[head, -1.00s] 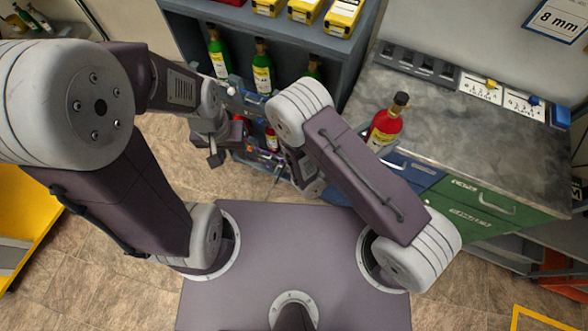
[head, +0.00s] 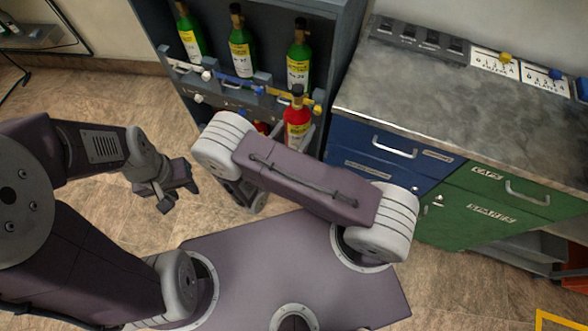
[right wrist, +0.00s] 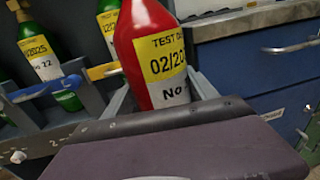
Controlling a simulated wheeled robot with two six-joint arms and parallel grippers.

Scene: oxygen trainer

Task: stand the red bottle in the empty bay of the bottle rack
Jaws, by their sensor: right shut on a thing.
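The red bottle (head: 298,122), with a black cap and yellow-white label, is upright in front of the right part of the bottle rack (head: 338,60). My right gripper (right wrist: 162,95) is shut on it; in the right wrist view the bottle (right wrist: 150,45) stands between the two grey fingers, its top cut off. In the head view my right forearm hides most of that gripper. Several green bottles (head: 241,50) stand in the rack's upper row. I cannot make out the empty bay. My left gripper (head: 180,198) is empty, its fingers apart, over the floor left of the rack.
White, blue and yellow latch bars (head: 245,85) cross the rack's front. A grey-topped counter (head: 440,95) with blue and green drawers stands close on the right. Its top is clear in front of the slotted strip (head: 420,38). Floor (head: 100,85) is open on the left.

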